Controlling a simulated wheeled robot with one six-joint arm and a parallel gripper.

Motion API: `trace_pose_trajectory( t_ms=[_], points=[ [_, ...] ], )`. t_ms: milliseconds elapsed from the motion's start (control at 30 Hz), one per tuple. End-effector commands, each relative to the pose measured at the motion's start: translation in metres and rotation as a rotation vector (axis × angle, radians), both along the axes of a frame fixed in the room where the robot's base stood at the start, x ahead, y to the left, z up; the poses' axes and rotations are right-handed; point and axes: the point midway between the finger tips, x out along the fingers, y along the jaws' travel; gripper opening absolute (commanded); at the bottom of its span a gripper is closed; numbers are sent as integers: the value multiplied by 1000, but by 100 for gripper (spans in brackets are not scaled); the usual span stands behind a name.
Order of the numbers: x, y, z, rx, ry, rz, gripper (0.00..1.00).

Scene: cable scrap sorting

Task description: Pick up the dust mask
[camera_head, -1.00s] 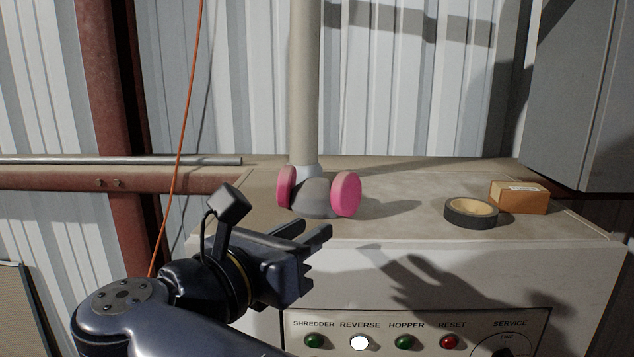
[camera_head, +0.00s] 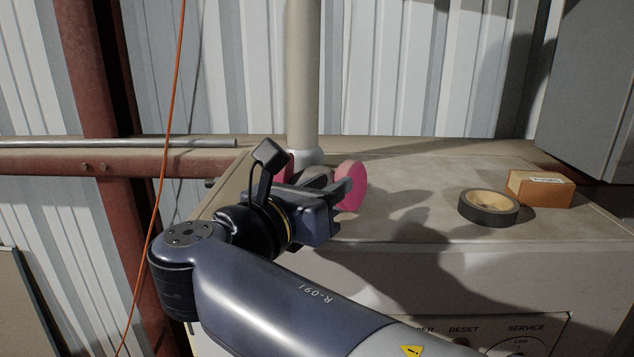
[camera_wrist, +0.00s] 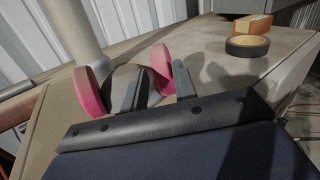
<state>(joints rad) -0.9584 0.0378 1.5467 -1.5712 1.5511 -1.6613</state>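The dust mask is grey with two pink round filters and sits on top of the machine cabinet at the foot of a pale post. In the head view its right pink filter (camera_head: 350,184) shows, while my gripper (camera_head: 336,184) hides most of the grey body. In the wrist view the grey mask body (camera_wrist: 122,84) lies between the two pink filters. My gripper (camera_wrist: 160,90) is open, its two fingers apart. The fingers reach toward the mask, overlapping its body and right filter in the view. Whether they touch it cannot be told.
A pale vertical post (camera_head: 303,80) rises behind the mask. A roll of dark tape (camera_head: 488,207) and a small orange-brown box (camera_head: 540,188) are on the right of the cabinet top (camera_head: 420,180). An orange cable (camera_head: 165,150) hangs at the left.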

Motion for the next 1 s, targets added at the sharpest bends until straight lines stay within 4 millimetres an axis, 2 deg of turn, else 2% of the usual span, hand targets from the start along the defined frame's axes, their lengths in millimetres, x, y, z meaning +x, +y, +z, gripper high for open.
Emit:
trace_pose_trajectory(
  t_ms=[200, 400, 700, 1000],
  points=[
    [22, -17, 7, -1, 2, -5, 27],
    [37, -27, 5, 0, 1, -2, 27],
    [40, -28, 4, -1, 1, 0, 26],
    [40, -28, 4, -1, 1, 0, 2]
  ],
)
